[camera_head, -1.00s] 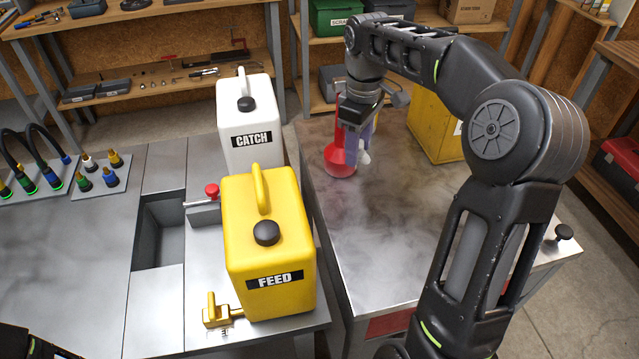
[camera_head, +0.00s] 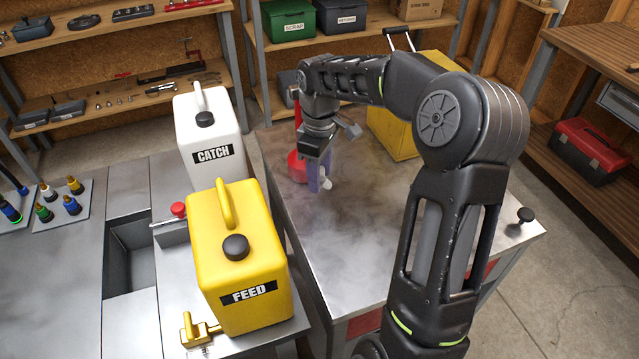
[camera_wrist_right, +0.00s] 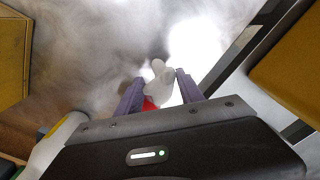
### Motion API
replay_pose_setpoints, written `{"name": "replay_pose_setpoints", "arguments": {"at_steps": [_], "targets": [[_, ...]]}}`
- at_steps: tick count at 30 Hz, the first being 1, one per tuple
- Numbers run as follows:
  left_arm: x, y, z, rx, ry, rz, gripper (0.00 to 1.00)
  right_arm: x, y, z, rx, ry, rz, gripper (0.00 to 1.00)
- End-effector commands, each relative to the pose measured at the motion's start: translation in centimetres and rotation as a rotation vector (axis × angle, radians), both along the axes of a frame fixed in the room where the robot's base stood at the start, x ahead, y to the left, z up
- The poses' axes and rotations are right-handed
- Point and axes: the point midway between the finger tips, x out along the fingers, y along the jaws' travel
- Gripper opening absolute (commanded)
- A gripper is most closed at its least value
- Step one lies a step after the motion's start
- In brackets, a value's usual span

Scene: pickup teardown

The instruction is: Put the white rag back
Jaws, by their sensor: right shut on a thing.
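The white rag (camera_wrist_right: 158,80) is a small crumpled piece between the two purple fingers of my right gripper (camera_wrist_right: 158,90) in the right wrist view. In the head view the rag (camera_head: 326,184) shows as a small white bit at the fingertips of my right gripper (camera_head: 321,180). That gripper is shut on it, pointing down over the far left part of the metal cart top (camera_head: 370,225). I cannot tell whether the rag touches the top. My left gripper does not show.
A red funnel-like object (camera_head: 297,165) stands just left of the right gripper. A yellow box (camera_head: 392,132) stands behind it to the right. The white CATCH jug (camera_head: 208,135) and yellow FEED jug (camera_head: 237,262) stand on the left bench.

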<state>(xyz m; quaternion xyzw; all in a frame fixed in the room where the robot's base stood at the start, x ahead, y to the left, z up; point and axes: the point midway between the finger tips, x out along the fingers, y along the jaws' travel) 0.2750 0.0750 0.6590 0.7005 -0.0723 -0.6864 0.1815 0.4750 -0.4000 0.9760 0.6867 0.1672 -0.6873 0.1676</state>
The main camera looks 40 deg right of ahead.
Motion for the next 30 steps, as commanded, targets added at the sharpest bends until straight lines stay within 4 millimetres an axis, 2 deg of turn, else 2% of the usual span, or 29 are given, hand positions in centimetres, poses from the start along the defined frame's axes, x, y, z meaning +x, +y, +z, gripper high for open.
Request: {"name": "replay_pose_setpoints", "arguments": {"at_steps": [8,17,29,30], "targets": [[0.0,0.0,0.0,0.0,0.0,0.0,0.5,0.0,0.0,-0.2,0.0,0.001,0.0,0.07],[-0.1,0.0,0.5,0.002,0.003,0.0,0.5,-0.1,0.0,-3.6,0.0,0.001,-0.001,0.07],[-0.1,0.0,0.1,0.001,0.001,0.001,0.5,0.0,0.0,-4.2,0.0,0.0,0.0,0.07],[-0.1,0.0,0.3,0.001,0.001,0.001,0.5,0.0,0.0,-4.0,0.0,0.0,0.0,0.48]]}}
